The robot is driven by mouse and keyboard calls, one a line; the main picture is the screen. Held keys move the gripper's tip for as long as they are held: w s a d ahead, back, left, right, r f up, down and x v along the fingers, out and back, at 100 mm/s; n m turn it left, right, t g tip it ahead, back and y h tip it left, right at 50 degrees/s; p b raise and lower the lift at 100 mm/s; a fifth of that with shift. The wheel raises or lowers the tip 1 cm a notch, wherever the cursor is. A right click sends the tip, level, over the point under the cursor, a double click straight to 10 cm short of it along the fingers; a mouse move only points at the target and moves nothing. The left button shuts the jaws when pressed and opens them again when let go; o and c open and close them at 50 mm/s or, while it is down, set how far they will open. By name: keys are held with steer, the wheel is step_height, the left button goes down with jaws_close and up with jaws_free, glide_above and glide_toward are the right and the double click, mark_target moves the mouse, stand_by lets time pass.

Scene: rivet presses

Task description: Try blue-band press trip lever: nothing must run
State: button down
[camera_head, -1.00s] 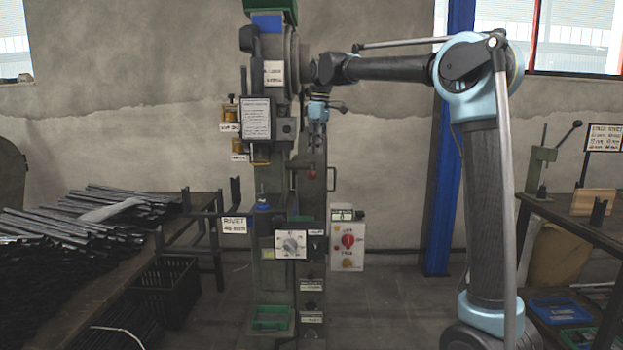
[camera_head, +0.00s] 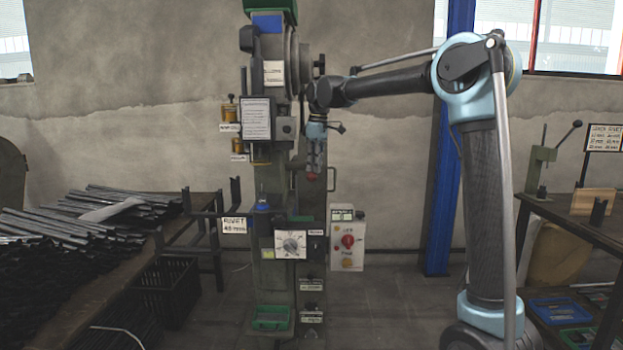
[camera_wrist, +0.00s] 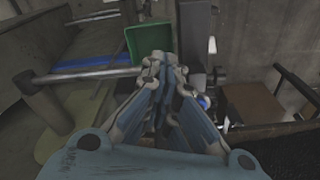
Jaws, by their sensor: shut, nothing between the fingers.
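The press (camera_head: 275,180) with a blue band (camera_head: 267,24) near its top stands in the middle of the head view. A small red knob (camera_head: 312,178) shows on its right column; I cannot tell for sure that it is the trip lever's end. My gripper (camera_head: 315,172) points down right at this knob, its tips just above or over it; touching or apart is unclear. In the wrist view my gripper (camera_wrist: 163,62) has its fingers together and nothing between them. The knob is not clearly seen in the wrist view.
A control box (camera_head: 348,262) with a red switch (camera_head: 348,241) hangs right of the press. Left is a bench with dark rods (camera_head: 80,225); right, a bench with a small hand press (camera_head: 541,170).

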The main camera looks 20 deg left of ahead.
mark_target(314, 178)
steer(key=shift+f, duration=0.2)
stand_by(0.3)
steer(key=shift+f, duration=2.2)
steer(key=d, duration=0.1)
steer(key=d+r, duration=0.1)
steer(key=d, duration=0.1)
steer(key=shift+s, duration=0.15)
steer(key=shift+r, duration=0.2)
step_height(314, 178, up, 12)
steer(key=d, duration=0.1)
steer(key=shift+d+f, duration=0.15)
steer(key=shift+f, duration=0.05)
